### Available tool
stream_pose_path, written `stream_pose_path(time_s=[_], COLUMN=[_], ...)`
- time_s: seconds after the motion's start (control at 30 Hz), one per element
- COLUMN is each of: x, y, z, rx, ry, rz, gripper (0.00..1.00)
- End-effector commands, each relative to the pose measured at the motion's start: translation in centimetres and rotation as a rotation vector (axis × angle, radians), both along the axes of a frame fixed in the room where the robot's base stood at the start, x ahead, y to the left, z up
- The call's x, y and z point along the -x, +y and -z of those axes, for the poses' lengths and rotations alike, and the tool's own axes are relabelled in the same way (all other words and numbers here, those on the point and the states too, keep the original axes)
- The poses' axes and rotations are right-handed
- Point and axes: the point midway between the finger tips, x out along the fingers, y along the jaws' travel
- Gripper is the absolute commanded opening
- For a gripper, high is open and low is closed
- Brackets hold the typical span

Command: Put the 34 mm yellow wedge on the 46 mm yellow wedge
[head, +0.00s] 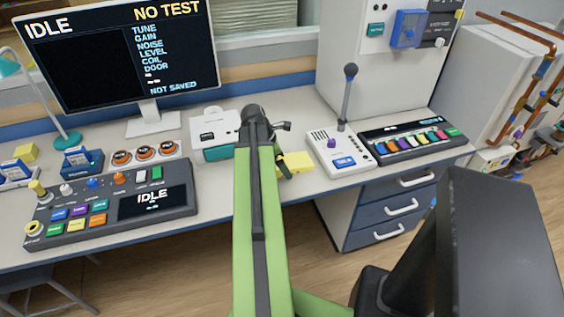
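A yellow wedge (297,162) shows on the desk just right of my arm, its left side partly hidden. Another yellow block (26,153), which looks like a wedge, is at the far left of the desk. I cannot tell from their sizes which is 34 mm and which is 46 mm. My gripper (284,168) is mostly hidden behind my green arm. A dark part of it shows at the left edge of the right-hand wedge. I cannot tell whether it touches the wedge, or whether it is open or shut.
A control console (112,212), three orange knobs (145,154) and a white-and-teal box (214,135) are left of my arm. A white microphone unit (341,160) and a panel of coloured buttons (412,143) stand to the right. Bare desk shows around the right-hand wedge.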

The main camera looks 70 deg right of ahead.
Motion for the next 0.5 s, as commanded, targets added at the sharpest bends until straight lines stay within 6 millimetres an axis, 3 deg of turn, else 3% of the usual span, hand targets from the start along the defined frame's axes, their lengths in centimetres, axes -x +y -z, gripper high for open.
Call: stream_pose_path(time_s=[0.27, 0.5], x=[-0.5, -2.1], y=[0.4, 1.7], z=[-2.6, -7.9], rx=[0.000, -0.001], ry=[0.000, 0.000], rz=[-0.001, -0.002], gripper=[0.98, 0.98])
